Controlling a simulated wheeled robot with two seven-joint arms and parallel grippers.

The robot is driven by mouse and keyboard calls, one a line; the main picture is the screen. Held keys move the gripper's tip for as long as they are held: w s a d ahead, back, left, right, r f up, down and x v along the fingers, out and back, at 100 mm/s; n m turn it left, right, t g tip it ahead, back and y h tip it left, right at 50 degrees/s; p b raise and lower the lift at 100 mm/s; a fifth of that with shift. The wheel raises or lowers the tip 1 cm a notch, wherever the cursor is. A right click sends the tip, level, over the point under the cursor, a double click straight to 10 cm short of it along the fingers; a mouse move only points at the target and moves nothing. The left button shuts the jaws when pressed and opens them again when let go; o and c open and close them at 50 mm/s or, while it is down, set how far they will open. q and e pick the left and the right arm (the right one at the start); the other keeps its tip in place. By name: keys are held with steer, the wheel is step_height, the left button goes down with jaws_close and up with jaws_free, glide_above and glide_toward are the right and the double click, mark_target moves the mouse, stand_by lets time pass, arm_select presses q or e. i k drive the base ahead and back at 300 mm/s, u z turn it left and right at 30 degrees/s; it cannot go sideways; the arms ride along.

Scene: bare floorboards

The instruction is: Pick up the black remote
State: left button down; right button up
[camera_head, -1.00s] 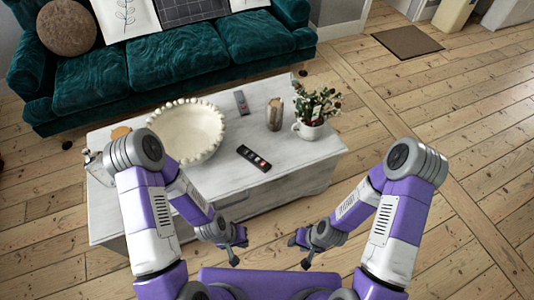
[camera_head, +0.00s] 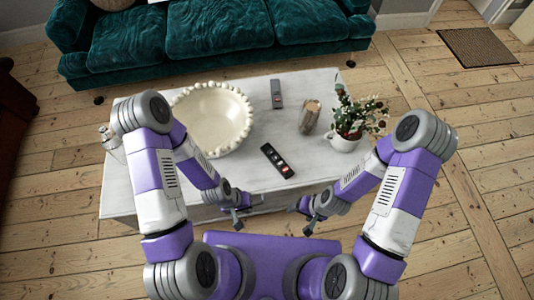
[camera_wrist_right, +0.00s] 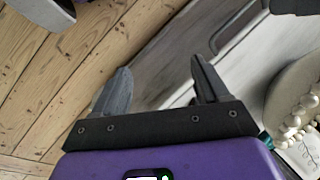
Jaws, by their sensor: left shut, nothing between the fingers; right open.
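A black remote (camera_head: 276,160) with light and red buttons lies on the white coffee table (camera_head: 245,175), near its front edge. A second, greyer remote (camera_head: 276,94) lies further back on the table. My left gripper (camera_head: 237,222) is shut and empty in front of the table's front edge, left of the black remote. My right gripper (camera_head: 301,220) is open and empty, in front of the table and right of the remote. The right wrist view shows its two spread fingers (camera_wrist_right: 158,88) with nothing between them; no remote is visible there.
A cream beaded bowl (camera_head: 212,118) stands left on the table. A wooden-looking candle or vase (camera_head: 310,117) and a white potted plant (camera_head: 345,142) stand right of the remotes. A teal sofa (camera_head: 220,32) is behind. Floorboards (camera_head: 480,150) are clear at right.

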mark_target(267, 147)
steer(key=z, duration=0.6)
steer(key=k, duration=1)
steer(key=u, duration=0.95)
steer(key=i, duration=1)
